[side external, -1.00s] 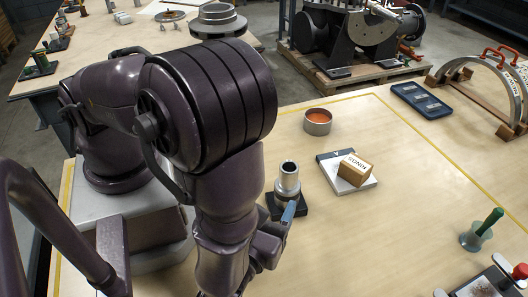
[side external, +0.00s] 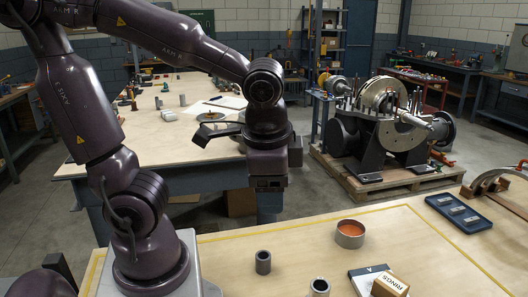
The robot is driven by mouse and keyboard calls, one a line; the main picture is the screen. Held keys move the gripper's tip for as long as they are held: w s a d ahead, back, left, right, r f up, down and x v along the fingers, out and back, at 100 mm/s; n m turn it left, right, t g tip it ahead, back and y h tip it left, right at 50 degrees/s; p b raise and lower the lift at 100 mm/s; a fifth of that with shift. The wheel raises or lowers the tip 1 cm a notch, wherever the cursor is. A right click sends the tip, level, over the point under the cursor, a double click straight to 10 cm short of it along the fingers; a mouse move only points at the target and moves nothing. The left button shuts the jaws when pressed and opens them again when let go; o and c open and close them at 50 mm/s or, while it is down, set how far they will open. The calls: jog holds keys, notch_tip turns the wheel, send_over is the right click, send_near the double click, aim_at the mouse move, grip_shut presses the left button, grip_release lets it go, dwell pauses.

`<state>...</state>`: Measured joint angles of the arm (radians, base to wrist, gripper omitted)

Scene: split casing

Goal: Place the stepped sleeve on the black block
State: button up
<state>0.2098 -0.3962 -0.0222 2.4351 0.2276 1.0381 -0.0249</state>
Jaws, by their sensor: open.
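The top of a grey metal sleeve (side external: 319,287) shows at the bottom edge of the picture. It looks like the stepped sleeve, but its lower part is cut off. The black block is out of the frame, so what the sleeve stands on cannot be seen. My gripper (side external: 268,184) hangs pointing down, high up and well away from the sleeve, and appears in front of the gap between the two tables. It is open, with nothing seen in it; its fingers are small and dark.
A short dark grey tube (side external: 263,262) stands left of the sleeve. A ring-shaped cup with orange inside (side external: 350,234), a box marked RINGS (side external: 390,286) on a light plate (side external: 362,279) and a blue tray (side external: 458,213) are to the right. The table between them is clear.

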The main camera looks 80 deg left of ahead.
jog(key=r+n+t, duration=0.1)
jog(key=a+r+n+t+h, duration=0.1)
jog(key=r, duration=0.1)
jog(key=s+r+n+t+h, duration=0.1)
jog(key=r+t, duration=0.1)
jog(key=shift+a+r+n, duration=0.1)
jog(key=shift+a+n, duration=0.1)
jog(key=shift+n, duration=0.1)
dwell(0.9)
